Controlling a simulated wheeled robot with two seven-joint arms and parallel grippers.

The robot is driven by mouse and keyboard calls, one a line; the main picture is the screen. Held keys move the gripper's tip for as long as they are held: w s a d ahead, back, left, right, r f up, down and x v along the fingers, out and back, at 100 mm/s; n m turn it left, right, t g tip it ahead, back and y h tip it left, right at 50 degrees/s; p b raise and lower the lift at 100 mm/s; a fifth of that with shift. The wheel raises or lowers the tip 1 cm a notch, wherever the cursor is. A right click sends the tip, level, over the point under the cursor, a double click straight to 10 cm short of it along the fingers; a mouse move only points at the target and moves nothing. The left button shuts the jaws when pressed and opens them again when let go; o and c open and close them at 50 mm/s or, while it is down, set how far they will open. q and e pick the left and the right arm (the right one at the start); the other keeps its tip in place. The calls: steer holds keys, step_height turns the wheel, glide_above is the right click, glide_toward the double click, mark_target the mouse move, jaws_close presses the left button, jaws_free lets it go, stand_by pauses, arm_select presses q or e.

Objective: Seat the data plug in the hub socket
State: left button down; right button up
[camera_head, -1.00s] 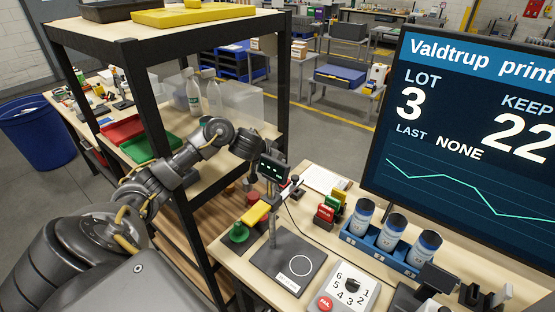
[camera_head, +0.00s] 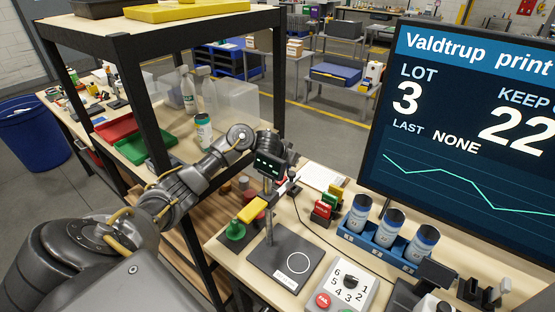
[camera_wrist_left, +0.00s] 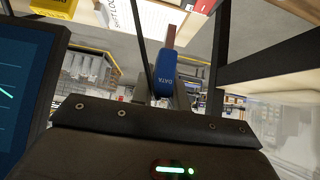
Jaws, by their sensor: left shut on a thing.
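The data plug (camera_wrist_left: 163,75) is blue with DATA lettering. In the left wrist view it sits between the fingers of my left gripper (camera_wrist_left: 162,98), which is shut on it. A reddish-brown part shows just beyond its far end; I cannot tell whether it belongs to the plug. The fingers and plug are hard to make out there. I cannot clearly identify the hub socket in either view. My right gripper is out of view.
A stand with a dark base (camera_head: 286,257) is close to my left arm. A dial box (camera_head: 345,290), a blue rack (camera_head: 372,242) with cans and a large screen (camera_head: 460,130) are to the right. A dark shelf post (camera_head: 152,115) rises behind my left arm.

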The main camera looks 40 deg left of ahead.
arm_select(q)
steer(key=shift+w+d+f, duration=0.35)
steer(key=shift+w+f, duration=0.15)
steer(key=shift+w, duration=0.05)
steer(key=shift+w+d+f, duration=0.3)
steer(key=shift+w+f, duration=0.15)
steer(key=shift+w, duration=0.1)
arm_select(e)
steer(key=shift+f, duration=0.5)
arm_select(q)
steer(key=shift+s, duration=0.1)
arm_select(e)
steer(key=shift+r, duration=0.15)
